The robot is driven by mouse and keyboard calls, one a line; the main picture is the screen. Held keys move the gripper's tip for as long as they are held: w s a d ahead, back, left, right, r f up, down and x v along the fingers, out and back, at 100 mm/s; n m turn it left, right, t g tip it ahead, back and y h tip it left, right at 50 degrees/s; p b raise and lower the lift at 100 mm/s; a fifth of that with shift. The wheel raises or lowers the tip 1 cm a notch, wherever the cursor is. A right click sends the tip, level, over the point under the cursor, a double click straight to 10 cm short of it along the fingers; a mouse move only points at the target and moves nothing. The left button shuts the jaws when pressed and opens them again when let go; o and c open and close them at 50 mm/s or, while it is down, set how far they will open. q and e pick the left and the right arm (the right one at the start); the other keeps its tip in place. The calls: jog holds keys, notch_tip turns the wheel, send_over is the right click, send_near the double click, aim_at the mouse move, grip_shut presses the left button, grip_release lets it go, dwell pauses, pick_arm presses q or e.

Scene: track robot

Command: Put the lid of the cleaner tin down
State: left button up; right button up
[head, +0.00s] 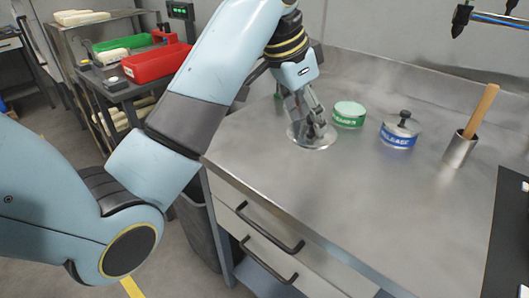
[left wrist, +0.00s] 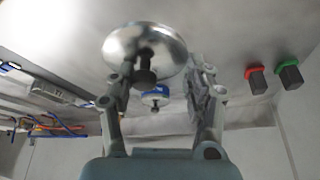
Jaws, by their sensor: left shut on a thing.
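The lid (head: 314,139) of the cleaner tin is a round metal disc, flat at the worktop's left part. In the left wrist view the lid (left wrist: 168,44) shows its dark knob between my fingers. My left gripper (head: 312,128) points down over the lid and is shut on its knob; it also shows in the left wrist view (left wrist: 158,78). I cannot tell whether the lid touches the worktop. The green cleaner tin (head: 349,115) stands uncovered just right of the lid, its pale green top showing. My right gripper is not in view.
A blue release tin (head: 398,134) with a knobbed lid stands further right. Beyond it is a metal cup (head: 459,149) with a wooden handle. The worktop (head: 360,190) is bare in front. A red bin (head: 155,63) stands on a side cart.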

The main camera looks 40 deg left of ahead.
pick_arm(q)
send_over(271, 149)
jog(key=s, duration=0.1)
jog(key=f, duration=0.5)
jog(key=shift+s+a+f, duration=0.2)
jog(key=shift+a+f, duration=0.1)
jog(key=shift+f, duration=2.1)
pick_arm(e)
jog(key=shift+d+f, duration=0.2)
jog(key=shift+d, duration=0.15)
pick_arm(q)
jog(key=shift+f, duration=0.1)
jog(key=o, duration=1)
jog(key=shift+o, duration=0.2)
jog(key=p+v, duration=0.1)
jog(key=v, duration=1.1)
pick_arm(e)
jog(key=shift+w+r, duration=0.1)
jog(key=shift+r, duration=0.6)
